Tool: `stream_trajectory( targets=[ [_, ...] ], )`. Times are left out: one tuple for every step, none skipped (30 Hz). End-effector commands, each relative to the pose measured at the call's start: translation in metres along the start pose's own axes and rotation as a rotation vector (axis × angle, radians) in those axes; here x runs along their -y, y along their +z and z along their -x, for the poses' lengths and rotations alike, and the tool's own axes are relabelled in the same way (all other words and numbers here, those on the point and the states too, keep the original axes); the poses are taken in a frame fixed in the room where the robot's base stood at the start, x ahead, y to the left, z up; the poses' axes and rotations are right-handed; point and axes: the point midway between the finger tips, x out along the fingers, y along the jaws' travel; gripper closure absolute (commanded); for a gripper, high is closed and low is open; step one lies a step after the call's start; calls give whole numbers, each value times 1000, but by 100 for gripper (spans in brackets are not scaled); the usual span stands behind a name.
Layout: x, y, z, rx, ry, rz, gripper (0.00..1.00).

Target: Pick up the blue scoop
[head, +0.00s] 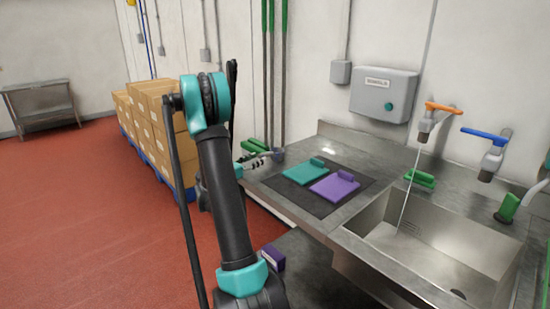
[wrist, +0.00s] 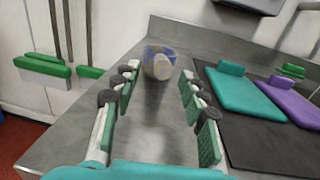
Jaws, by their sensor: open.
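A blue, translucent, bowl-shaped thing (wrist: 150,52), which looks like the blue scoop, stands on the steel counter (wrist: 150,112) near the back wall in the wrist view. A pale round part shows at its front; its handle is not clear. My gripper (wrist: 159,74) is open and empty, its green-padded fingers on either side of the view and pointing toward the scoop. The scoop appears centred beyond the fingertips, not held. In the head view my gripper (head: 262,157) is low over the counter's left end, and a small dark grey-blue shape (head: 278,154) shows just past it.
A teal board (head: 305,172) and a purple board (head: 335,187) lie on a dark mat right of my gripper. A sink (head: 430,250) with running water is farther right. Green-headed tools (wrist: 42,66) hang on the left wall. Stacked boxes (head: 155,120) stand behind my arm.

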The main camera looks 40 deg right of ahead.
Motion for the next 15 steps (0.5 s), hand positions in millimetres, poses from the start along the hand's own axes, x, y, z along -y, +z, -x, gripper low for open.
stream_trajectory(
  targets=[
    [1,0,-7,0,-2,0,57],
    [1,0,-9,0,-2,0,57],
    [1,0,-12,0,-2,0,57],
    [0,0,-13,0,-1,0,57],
    [0,0,-14,0,0,0,57],
    [0,0,-15,0,0,0,57],
    [0,0,-16,0,0,0,57],
    [0,0,-18,0,0,0,57],
    [1,0,-20,0,-1,-1,57],
    [1,1,-23,0,-1,-1,57],
    [2,1,-26,0,-2,-1,57],
    [2,1,-31,0,-3,-1,57],
    [2,2,-35,0,-2,-1,57],
    [2,2,-39,0,-2,-1,57],
    [3,2,-46,0,-3,-1,57]
  ],
)
